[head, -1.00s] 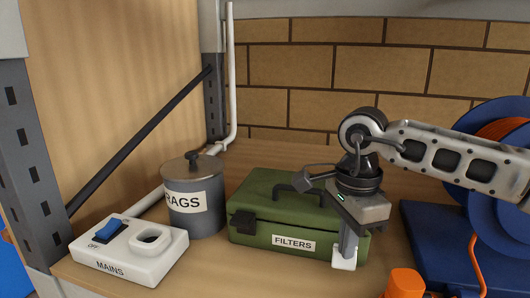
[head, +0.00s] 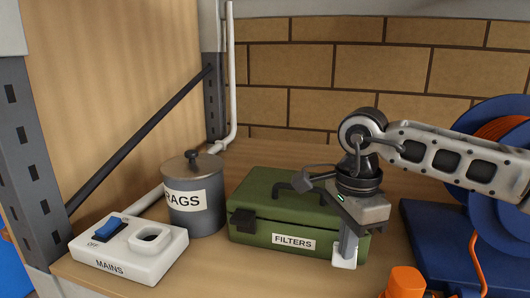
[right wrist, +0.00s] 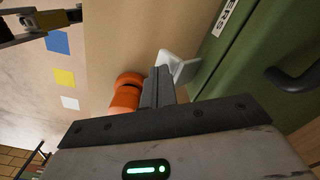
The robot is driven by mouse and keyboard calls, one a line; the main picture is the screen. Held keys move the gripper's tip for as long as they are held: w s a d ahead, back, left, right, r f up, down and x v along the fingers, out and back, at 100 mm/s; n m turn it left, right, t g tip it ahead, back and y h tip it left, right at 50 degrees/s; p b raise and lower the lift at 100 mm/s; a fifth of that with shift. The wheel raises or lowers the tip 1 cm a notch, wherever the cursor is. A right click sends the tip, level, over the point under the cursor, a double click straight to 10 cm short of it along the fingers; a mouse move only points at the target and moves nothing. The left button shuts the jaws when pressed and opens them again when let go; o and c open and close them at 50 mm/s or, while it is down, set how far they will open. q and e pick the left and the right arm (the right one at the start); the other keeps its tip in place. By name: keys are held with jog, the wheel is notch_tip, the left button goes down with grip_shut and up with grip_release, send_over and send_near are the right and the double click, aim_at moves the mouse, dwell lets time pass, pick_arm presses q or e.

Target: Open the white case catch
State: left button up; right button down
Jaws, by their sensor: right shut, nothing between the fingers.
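A green case (head: 290,221) labelled FILTERS stands on the wooden shelf; its lid is down. Its white catch (head: 343,263) is low at the front right. In the right wrist view the white catch (right wrist: 182,67) juts out from the case's front. My right gripper (head: 347,250) is shut and empty, pointing down in front of the case. Its fingertips hide part of the catch in the head view. In the right wrist view the fingers (right wrist: 158,85) are right beside the catch; I cannot tell whether they touch. A black catch (head: 242,222) is at the front left. My left gripper is not in view.
A grey RAGS tin (head: 192,220) and a white MAINS box (head: 130,261) with a blue switch stand left of the case. An orange object (head: 404,283) is at the front right. A blue reel (head: 480,190) stands behind my right arm.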

aim_at(345, 267)
jog(key=shift+f+b, duration=0.3)
jog(key=shift+f, duration=0.2)
jog(key=shift+s+f+b, duration=0.25)
jog(key=shift+f+b, duration=0.45)
jog(key=shift+f, duration=0.3)
jog(key=shift+s, duration=0.15)
jog(key=shift+s+a+r, duration=0.2)
jog(key=shift+s+r, duration=0.15)
jog(key=shift+s+a+r, duration=0.25)
jog(key=shift+s+r, duration=0.45)
jog(key=shift+s, duration=0.1)
notch_tip(345, 267, up, 7)
jog(key=p, duration=0.4)
jog(key=shift+r+p, duration=0.2)
jog(key=shift+p, duration=0.1)
